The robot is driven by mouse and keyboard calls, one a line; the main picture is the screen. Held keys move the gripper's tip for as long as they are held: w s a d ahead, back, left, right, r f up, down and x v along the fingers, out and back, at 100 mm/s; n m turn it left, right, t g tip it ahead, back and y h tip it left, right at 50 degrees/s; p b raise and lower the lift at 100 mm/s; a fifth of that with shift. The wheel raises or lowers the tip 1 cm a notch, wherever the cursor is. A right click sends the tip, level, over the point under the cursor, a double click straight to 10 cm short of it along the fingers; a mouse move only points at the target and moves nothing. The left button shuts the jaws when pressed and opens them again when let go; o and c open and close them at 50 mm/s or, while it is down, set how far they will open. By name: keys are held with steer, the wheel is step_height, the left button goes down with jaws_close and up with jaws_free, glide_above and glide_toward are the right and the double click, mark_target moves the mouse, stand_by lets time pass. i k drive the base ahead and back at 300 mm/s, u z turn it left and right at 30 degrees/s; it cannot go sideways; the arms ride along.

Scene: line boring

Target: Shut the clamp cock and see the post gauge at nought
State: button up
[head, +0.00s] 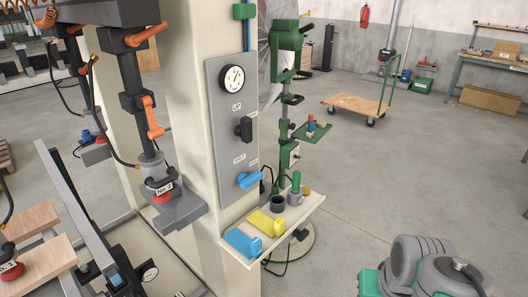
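The post gauge (233,79) is a round white dial with a black rim, high on a grey panel (214,116) fixed to the cream post. Its needle is too small to read surely. Below it is a black handle (243,128), and lower down a blue handle (250,180) that points to the right. Small labels sit beside the handles, too small to read, so I cannot tell for sure which is the clamp cock. My gripper is not in view; only grey and green links of my arm show at the bottom right.
A small white shelf (312,213) juts from the post below the panel, with a blue piece (243,243), a yellow piece (265,223) and a dark cup (277,203). Clamp No. 2 (163,188) hangs left. Open floor lies right.

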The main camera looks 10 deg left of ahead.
mark_target(245, 180)
steer(key=i, duration=0.55)
steer(key=u, duration=3.5)
steer(key=k, duration=0.3)
steer(key=z, duration=0.95)
